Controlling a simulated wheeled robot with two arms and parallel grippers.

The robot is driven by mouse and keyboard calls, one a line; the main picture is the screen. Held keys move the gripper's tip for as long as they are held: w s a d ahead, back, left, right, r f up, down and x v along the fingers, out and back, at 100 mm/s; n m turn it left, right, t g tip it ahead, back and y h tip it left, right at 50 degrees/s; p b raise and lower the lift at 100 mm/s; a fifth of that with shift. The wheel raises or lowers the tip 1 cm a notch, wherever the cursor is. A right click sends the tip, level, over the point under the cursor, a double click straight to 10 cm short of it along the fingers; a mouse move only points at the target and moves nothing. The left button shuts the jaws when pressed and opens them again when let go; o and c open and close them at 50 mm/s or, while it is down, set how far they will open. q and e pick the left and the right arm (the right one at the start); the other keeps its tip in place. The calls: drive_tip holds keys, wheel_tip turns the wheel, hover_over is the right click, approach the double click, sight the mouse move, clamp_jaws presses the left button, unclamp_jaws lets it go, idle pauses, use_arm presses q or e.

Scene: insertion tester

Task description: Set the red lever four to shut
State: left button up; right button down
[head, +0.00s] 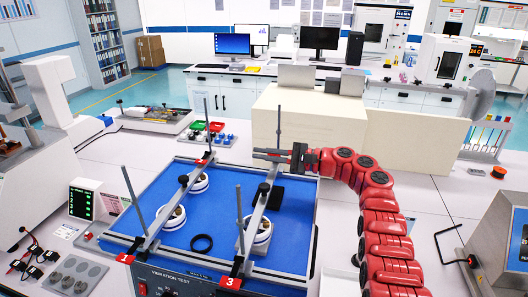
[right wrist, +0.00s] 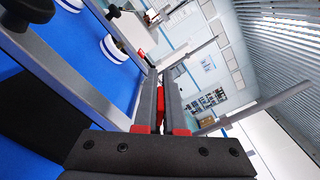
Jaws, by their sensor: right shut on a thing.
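My right gripper (head: 268,155) reaches in from the right at the far end of the right-hand metal bar (head: 258,205) on the blue test table. It also shows in the right wrist view (right wrist: 168,92), its two long dark fingers close together. A red piece (right wrist: 193,107), which looks like red lever four, shows at the fingers; they hide most of it. In the head view the lever is hidden by the gripper, so its setting cannot be told. My left gripper is not in view.
Red tags 1 (head: 125,259) and 3 (head: 230,282) mark the near bar ends. A cream box (head: 340,130) stands close behind the gripper.

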drive_tip(key=shift+s+a+f+n+b, duration=0.1)
drive_tip(key=shift+s+f+n+b, duration=0.2)
drive_tip(key=shift+f+n+b, duration=0.7)
drive_tip(key=shift+s+r+n+b, duration=0.1)
drive_tip(key=shift+r+n+b, duration=0.2)
drive_tip(key=shift+n+b, duration=0.45)
drive_tip(key=c, duration=1)
unclamp_jaws()
drive_tip(key=b+v, duration=0.4)
drive_tip(key=v, duration=1.3)
drive_tip(key=shift+b, duration=0.35)
